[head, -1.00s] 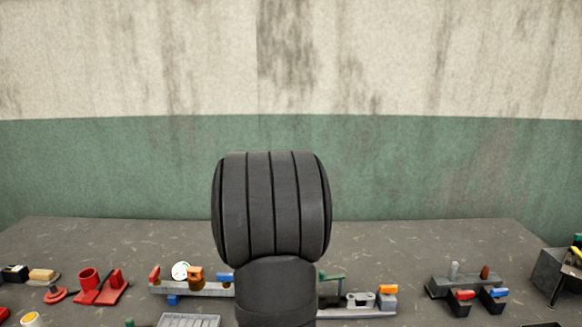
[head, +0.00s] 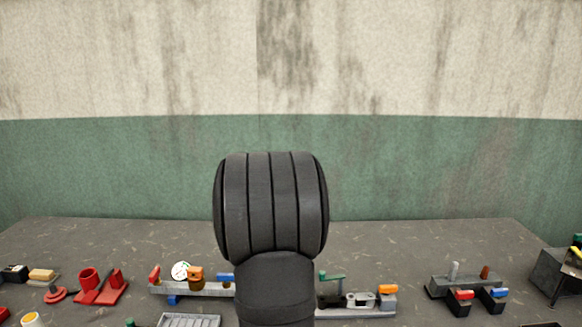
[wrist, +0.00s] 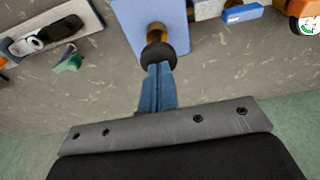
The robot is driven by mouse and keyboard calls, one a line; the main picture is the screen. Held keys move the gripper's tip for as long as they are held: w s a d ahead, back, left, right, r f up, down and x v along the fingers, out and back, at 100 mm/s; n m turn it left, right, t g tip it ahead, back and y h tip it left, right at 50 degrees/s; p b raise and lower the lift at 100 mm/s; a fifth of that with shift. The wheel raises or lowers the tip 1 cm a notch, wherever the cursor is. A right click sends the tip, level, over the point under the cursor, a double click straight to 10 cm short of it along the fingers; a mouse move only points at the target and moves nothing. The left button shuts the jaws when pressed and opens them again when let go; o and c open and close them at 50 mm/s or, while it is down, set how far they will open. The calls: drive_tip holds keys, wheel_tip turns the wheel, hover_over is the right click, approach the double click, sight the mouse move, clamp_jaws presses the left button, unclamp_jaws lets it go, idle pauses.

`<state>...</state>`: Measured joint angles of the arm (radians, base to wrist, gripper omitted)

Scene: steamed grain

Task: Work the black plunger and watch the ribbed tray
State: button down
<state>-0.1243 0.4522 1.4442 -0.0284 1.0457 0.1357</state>
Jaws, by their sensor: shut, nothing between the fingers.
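The black plunger (wrist: 158,53) is a round black knob on a brass stem, standing out from a blue plate (wrist: 186,32) at the top middle of the wrist view. My gripper (wrist: 159,68) has its two blue fingers closed together, with the tips at the black knob. They overlap it in the picture; I cannot tell whether they press on it. A grey ribbed tray (head: 188,320) lies at the bottom edge of the head view, left of my arm. The plunger and my gripper are hidden behind my arm in the head view.
A bench fixture with a white dial (head: 180,271) stands left of my arm. Red holders (head: 101,287) and a two-lever unit (head: 466,285) are farther out. The back of the table is clear.

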drive_tip(key=shift+s+x, duration=0.2)
drive_tip(key=shift+x, duration=0.9)
drive_tip(key=shift+w+v, duration=0.25)
drive_tip(key=shift+v, duration=1)
drive_tip(key=shift+w+v, duration=0.25)
drive_tip(key=shift+v, duration=1)
drive_tip(key=shift+w+v, duration=0.3)
drive_tip(key=shift+v, duration=0.95)
drive_tip(key=shift+r, duration=0.15)
drive_tip(key=shift+s+x, duration=0.15)
drive_tip(key=shift+x, duration=0.6)
drive_tip(key=shift+s+x, duration=0.15)
drive_tip(key=shift+x, duration=0.6)
drive_tip(key=shift+s+f, duration=0.1)
drive_tip(key=shift+f, duration=2.3)
drive_tip(key=shift+w+v, duration=0.25)
drive_tip(key=shift+v, duration=1)
drive_tip(key=shift+w+v, duration=0.3)
drive_tip(key=shift+v, duration=1)
drive_tip(key=shift+w+v, duration=0.25)
drive_tip(key=shift+v, duration=1)
